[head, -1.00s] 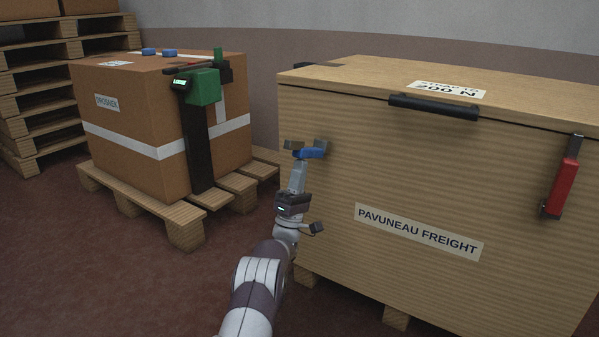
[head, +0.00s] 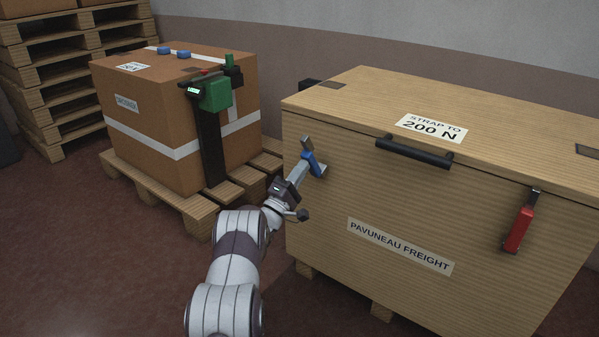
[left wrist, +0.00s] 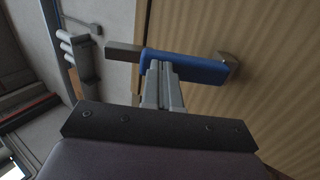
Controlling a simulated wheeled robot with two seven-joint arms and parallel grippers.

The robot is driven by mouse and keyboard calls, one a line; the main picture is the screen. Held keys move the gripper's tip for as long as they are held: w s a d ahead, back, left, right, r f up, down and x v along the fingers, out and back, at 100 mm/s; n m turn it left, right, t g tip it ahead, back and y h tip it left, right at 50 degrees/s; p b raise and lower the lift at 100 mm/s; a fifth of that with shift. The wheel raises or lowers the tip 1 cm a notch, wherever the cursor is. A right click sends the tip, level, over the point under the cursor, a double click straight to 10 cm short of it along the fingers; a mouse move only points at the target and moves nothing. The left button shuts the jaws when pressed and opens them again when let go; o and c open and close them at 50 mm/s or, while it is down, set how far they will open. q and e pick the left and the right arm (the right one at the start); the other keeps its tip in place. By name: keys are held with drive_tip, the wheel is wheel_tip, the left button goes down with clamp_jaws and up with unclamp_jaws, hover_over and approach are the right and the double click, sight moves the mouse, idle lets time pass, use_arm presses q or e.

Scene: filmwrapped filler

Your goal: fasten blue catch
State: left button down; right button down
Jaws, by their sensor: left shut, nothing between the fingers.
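The blue catch (head: 316,168) is on the left part of the wooden crate's front, below the lid edge. Its blue lever slants, with a grey piece (head: 307,145) at its upper end. In the left wrist view the blue lever (left wrist: 200,70) lies across the picture, a dark grey block (left wrist: 122,51) at its left end and a metal mount (left wrist: 230,60) at its right. My left gripper (head: 302,168) is shut and empty, its fingertips (left wrist: 161,68) right at the lever. Whether they touch it I cannot tell. My right gripper is out of view.
The wooden crate (head: 330,205) has a black handle (head: 414,152) and a red catch (head: 519,226) on its front. To the left a strapped carton (head: 150,105) stands on a pallet (head: 180,205). Stacked pallets (head: 50,70) stand behind. Floor is clear at lower left.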

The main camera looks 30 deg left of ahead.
sight(305, 155)
use_arm(q)
drive_tip(key=w+r+g+p, duration=0.1)
drive_tip(key=g+p, duration=0.1)
drive_tip(key=p, duration=0.1)
drive_tip(key=w+r+g+p, duration=0.1)
drive_tip(key=r+g+p, duration=0.1)
drive_tip(key=p, duration=0.2)
drive_tip(key=shift+w+d+r+p, duration=0.15)
drive_tip(key=shift+w+r+p, duration=0.05)
drive_tip(key=shift+r+p, duration=0.1)
drive_tip(key=shift+w+r+g+p, duration=0.1)
drive_tip(key=shift+w+g+p, duration=0.35)
drive_tip(key=shift+g+p, duration=0.15)
drive_tip(key=shift+w+p, duration=0.35)
drive_tip(key=shift+p, duration=0.1)
drive_tip(key=shift+r, duration=0.15)
